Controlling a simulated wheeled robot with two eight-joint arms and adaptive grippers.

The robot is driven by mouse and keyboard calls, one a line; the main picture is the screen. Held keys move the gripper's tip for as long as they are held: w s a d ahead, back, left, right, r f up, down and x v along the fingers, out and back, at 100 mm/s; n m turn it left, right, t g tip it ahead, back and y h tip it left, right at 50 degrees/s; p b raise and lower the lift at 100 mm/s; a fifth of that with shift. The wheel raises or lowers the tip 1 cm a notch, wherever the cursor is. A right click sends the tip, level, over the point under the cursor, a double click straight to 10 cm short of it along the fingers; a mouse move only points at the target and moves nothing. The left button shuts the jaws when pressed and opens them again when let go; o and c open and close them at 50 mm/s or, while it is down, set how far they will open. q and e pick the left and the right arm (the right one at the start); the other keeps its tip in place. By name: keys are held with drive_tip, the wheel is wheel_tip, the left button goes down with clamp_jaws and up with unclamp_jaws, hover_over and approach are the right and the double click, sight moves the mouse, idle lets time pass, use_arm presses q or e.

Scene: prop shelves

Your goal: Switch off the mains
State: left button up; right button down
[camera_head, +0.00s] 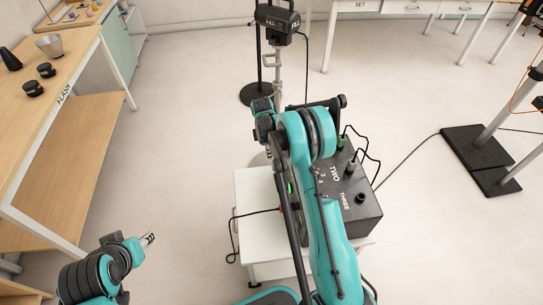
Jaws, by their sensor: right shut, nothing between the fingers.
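A lamp on a stand (277,22) rises behind the box. A wooden bench (68,70) marked FLASH holds dark cups at the left. A stand with a black base (476,147) is at the right. Cables run across the floor. The floor between bench and trolley is clear.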

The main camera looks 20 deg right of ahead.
drive_tip(key=s+d+f+b, duration=0.1)
drive_tip(key=d+f+b, duration=0.3)
drive_tip(key=f, duration=0.4)
drive_tip(key=shift+d+f+b, duration=0.25)
drive_tip(key=shift+f+b, duration=0.1)
drive_tip(key=shift+f, duration=0.05)
drive_tip(key=shift+s, duration=0.1)
drive_tip(key=shift+d+f+h, duration=0.15)
drive_tip(key=shift+d+h, duration=0.1)
drive_tip(key=shift+h, duration=0.45)
drive_tip(key=shift+d+r+p, duration=0.1)
drive_tip(key=shift+r+p, duration=0.25)
drive_tip(key=shift+r, duration=0.45)
